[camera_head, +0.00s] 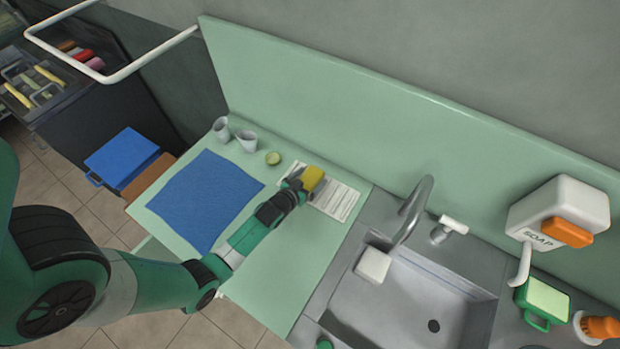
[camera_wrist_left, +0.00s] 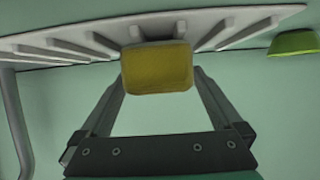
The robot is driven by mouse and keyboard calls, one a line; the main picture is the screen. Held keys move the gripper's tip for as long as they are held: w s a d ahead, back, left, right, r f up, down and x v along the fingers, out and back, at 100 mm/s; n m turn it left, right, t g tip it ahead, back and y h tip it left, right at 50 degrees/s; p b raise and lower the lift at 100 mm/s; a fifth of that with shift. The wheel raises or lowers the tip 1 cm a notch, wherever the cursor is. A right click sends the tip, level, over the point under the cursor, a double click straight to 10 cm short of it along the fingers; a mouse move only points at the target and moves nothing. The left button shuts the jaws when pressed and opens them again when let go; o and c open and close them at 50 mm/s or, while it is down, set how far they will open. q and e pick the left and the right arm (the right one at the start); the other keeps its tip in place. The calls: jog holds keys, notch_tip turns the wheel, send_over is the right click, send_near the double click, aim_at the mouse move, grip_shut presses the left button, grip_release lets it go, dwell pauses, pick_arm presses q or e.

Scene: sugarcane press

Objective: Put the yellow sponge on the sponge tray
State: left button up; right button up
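The yellow sponge (camera_head: 313,178) is a small block at the tips of my left gripper (camera_head: 302,185). In the left wrist view the sponge (camera_wrist_left: 157,67) sits between the two finger ends, which meet its sides. The sponge tray (camera_head: 342,203) is a white slatted rack lying on the green counter beside the sink. The sponge is over the tray's left end in the head view. In the left wrist view the tray (camera_wrist_left: 75,45) spreads behind the sponge; I cannot tell whether they touch. My right gripper is not in view.
A blue mat (camera_head: 205,200) covers the left counter. Two grey cups (camera_head: 246,140) and a small green round item (camera_head: 273,158) stand near the back wall. Right of the tray are the tap (camera_head: 412,212), sink (camera_head: 425,300) and soap dispenser (camera_head: 560,210). A white block (camera_head: 373,265) is at the sink.

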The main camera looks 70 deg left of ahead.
pick_arm(q)
jog(key=shift+r, duration=0.15)
jog(key=shift+s+d+r+p, duration=0.2)
jog(key=shift+s+r+p, duration=0.05)
jog(key=shift+p, duration=0.1)
jog(key=p+v, duration=0.3)
jog(key=v, duration=0.8)
jog(key=shift+s, duration=0.15)
